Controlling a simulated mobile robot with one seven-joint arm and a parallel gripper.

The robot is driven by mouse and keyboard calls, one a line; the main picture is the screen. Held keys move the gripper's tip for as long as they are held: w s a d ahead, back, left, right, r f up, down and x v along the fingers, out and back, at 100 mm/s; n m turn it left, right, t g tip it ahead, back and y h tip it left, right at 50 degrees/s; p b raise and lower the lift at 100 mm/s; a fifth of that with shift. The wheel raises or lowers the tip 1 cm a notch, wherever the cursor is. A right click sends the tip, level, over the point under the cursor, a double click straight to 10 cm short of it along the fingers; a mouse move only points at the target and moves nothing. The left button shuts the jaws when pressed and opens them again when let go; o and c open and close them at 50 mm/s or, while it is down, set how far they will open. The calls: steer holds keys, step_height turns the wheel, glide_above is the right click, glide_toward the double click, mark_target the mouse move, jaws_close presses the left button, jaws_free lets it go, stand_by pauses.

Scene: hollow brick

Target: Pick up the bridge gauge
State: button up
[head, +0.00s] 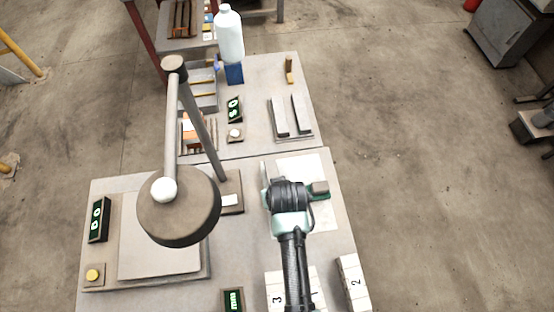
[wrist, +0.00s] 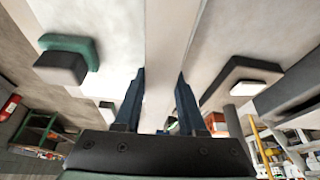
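My gripper (wrist: 160,76) shows in the wrist view as two dark blue fingers, standing apart. A long pale bar (wrist: 168,35), which may be the bridge gauge, runs between them. Its edges lie close to the fingertips, but I cannot tell whether they press on it. In the head view my gripper (head: 288,190) is low over the right side of the near table, and my own wrist hides most of what is under it. A narrow grey piece (head: 264,174) shows just to its left.
A green and dark block (head: 320,188) stands close to the right of my gripper. A large round lamp-like head (head: 180,210) on an arm stands to the left. Numbered white blocks (head: 354,283) are at the front. Two grey bars (head: 290,115) lie on the far table.

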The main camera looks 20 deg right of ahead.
jaws_close()
steer(key=shift+w+r, duration=0.1)
steer(key=shift+r, duration=0.05)
